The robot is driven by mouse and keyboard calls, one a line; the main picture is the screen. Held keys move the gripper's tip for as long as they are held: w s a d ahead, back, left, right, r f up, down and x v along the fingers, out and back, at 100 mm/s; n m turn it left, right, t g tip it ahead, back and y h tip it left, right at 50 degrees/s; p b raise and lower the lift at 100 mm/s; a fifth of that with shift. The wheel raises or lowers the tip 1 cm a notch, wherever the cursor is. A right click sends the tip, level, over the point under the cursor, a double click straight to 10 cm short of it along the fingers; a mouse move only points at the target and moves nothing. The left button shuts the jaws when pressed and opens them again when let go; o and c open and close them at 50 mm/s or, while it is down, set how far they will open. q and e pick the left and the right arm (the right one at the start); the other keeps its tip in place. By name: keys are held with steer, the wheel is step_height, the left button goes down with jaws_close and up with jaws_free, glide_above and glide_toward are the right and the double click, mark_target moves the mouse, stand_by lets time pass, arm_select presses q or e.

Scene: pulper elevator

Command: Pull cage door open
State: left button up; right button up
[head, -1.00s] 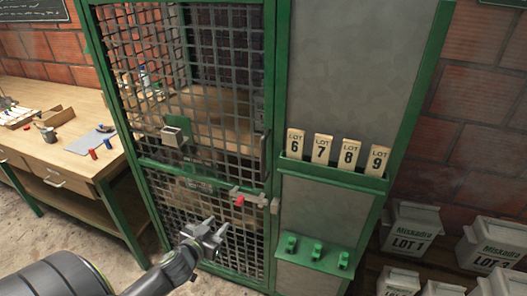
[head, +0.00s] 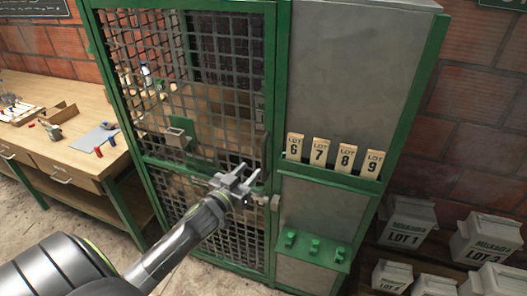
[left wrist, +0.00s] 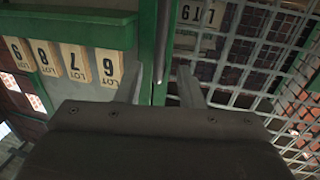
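The cage door (head: 205,110) is a green frame with grey wire mesh and looks closed against the green post on its right. A dark upright handle (head: 266,150) is at the door's right edge. My left gripper (head: 248,173) is open and empty in front of the door's right edge, just below the handle. In the left wrist view, upside down, the fingers (left wrist: 160,90) are apart and a thin grey handle bar (left wrist: 162,60) shows between them, ahead of the tips. A latch (head: 263,200) sits below, partly hidden by my gripper. My right gripper is not in view.
A grey panel (head: 335,80) right of the door carries a rack of lot tags (head: 319,152) and a green ledge (head: 312,248) with pegs. A wooden workbench (head: 60,160) stands left. White lot boxes (head: 408,225) sit on shelves at right.

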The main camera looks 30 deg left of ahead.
mark_target(262, 158)
arm_select(q)
steer(key=w+p, duration=0.2)
steer(key=w, duration=0.5)
steer(key=shift+w+a+r+p, duration=0.1)
steer(key=shift+w+a+p, duration=0.1)
steer(key=shift+p, duration=0.1)
steer(key=shift+w, duration=0.7)
steer(key=shift+c, duration=0.4)
jaws_close()
